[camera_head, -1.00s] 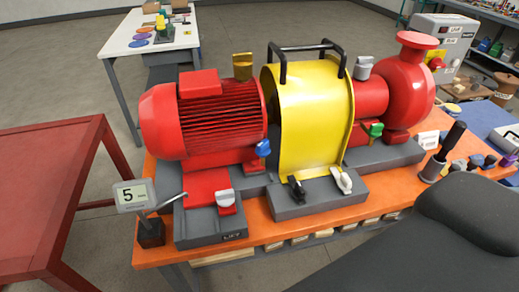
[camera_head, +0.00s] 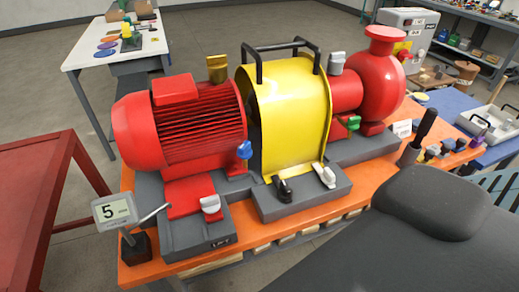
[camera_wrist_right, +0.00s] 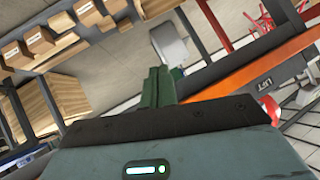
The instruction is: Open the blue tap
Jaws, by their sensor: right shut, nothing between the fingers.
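The blue tap (camera_head: 244,150) sits low on the right end of the red motor (camera_head: 200,125), beside the yellow guard (camera_head: 295,120). Its handle stands roughly upright in the head view. My right gripper (camera_wrist_right: 160,82) shows in the right wrist view with its dark green fingers together and nothing between them. A pale grey part lies just past the fingertips; I cannot tell what it is or whether they touch. The blue tap cannot be made out in that view. Neither gripper shows in the head view.
A green tap (camera_head: 350,123) sits by the red pump (camera_head: 381,85). Grey and black levers (camera_head: 325,175) stand on the base before the guard. A display reading 5 (camera_head: 115,211) stands at the orange bench's (camera_head: 185,264) left corner. My dark arm covers the lower right.

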